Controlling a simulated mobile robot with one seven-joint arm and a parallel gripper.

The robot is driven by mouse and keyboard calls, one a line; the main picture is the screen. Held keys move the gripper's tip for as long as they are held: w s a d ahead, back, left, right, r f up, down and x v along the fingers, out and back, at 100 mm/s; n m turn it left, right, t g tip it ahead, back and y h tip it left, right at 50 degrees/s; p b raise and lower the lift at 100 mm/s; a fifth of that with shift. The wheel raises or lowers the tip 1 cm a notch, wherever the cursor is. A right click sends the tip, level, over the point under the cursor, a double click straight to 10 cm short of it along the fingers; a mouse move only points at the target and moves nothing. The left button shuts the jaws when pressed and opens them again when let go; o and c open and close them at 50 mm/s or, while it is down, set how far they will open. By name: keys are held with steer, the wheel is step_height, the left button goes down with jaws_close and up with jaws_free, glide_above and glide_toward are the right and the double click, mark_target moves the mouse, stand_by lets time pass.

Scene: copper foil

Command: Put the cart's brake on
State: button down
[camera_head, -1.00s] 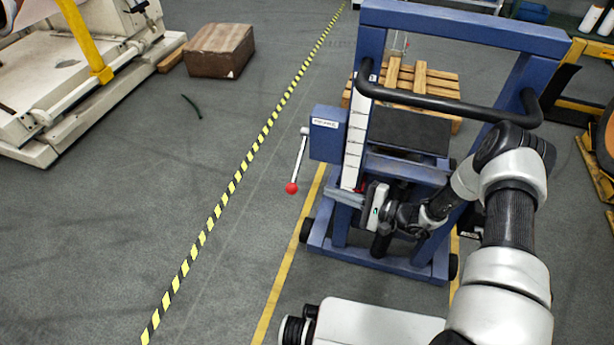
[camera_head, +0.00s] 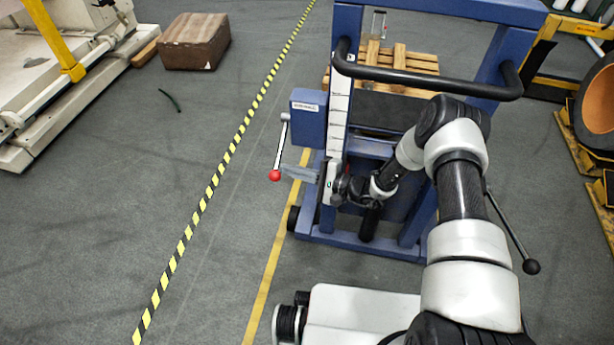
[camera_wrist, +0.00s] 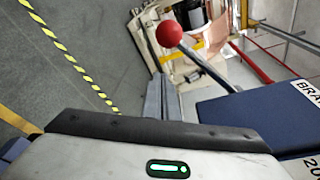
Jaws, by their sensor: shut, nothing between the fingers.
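The blue cart (camera_head: 385,244) stands in front of me with a black push handle (camera_head: 430,80). A blue box (camera_head: 308,117) on its left post carries the brake lever (camera_head: 281,145), a pale rod hanging down and slightly left to a red ball (camera_head: 275,175). In the wrist view the box (camera_wrist: 250,112) shows part of the word "BRAKE", and the red ball (camera_wrist: 169,34) lies just beyond the fingertips. My gripper (camera_head: 288,170) is shut and empty, its tips close to the right of the ball. I cannot tell whether they touch the lever.
A second lever with a black knob (camera_head: 531,266) shows right of my arm. A wooden pallet (camera_head: 400,57) lies behind the cart. A cardboard box (camera_head: 195,42) and a cream machine (camera_head: 60,85) are at upper left. The floor left of the lever is open.

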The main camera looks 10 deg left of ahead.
steer(key=shift+s+a+r, duration=0.2)
steer(key=shift+s+r, duration=0.25)
steer(key=shift+s, duration=0.35)
steer(key=shift+s+a+r, duration=0.2)
steer(key=shift+s+r, duration=0.25)
steer(key=shift+s, duration=0.35)
steer(key=shift+r+p, duration=0.15)
steer(key=shift+p, duration=0.15)
